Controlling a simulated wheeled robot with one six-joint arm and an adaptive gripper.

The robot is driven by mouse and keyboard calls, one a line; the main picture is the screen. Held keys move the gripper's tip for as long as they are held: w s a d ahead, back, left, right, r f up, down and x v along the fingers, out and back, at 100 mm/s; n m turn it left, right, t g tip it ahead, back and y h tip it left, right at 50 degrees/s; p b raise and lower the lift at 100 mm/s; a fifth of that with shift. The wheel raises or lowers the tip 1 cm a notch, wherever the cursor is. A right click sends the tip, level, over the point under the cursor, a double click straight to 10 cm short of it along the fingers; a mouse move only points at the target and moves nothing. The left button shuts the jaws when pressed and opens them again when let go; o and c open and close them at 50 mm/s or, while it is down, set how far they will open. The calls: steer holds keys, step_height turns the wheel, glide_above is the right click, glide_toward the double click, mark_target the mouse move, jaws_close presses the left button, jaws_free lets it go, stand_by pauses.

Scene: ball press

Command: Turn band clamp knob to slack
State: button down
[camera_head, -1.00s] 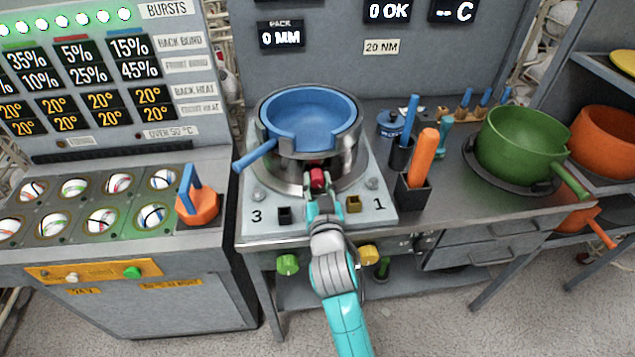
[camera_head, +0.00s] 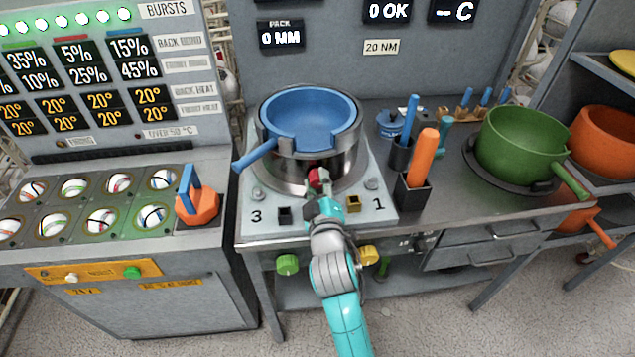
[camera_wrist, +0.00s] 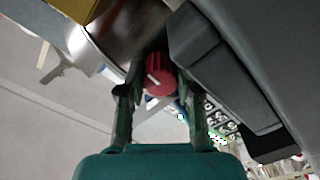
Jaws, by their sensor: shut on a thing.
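The red band clamp knob (camera_head: 317,177) sits on the front of the steel band (camera_head: 283,168) around the blue pan (camera_head: 318,112). My gripper (camera_head: 319,186) reaches it from the front and is shut on the knob. In the wrist view the red knob (camera_wrist: 158,76) shows a white line on its face and lies between the two fingers of my gripper (camera_wrist: 158,90). The line is tilted. My fingers hide part of the knob in the head view.
A black holder (camera_head: 411,195) with an orange handle stands right of the press. A green pot (camera_head: 520,140) stands further right. An orange tool with a blue handle (camera_head: 198,205) stands at left.

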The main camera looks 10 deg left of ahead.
steer(key=shift+n, duration=0.6)
steer(key=shift+f, duration=0.1)
steer(key=c, duration=0.8)
jaws_free()
steer(key=shift+o, duration=0.2)
steer(key=v, duration=1.2)
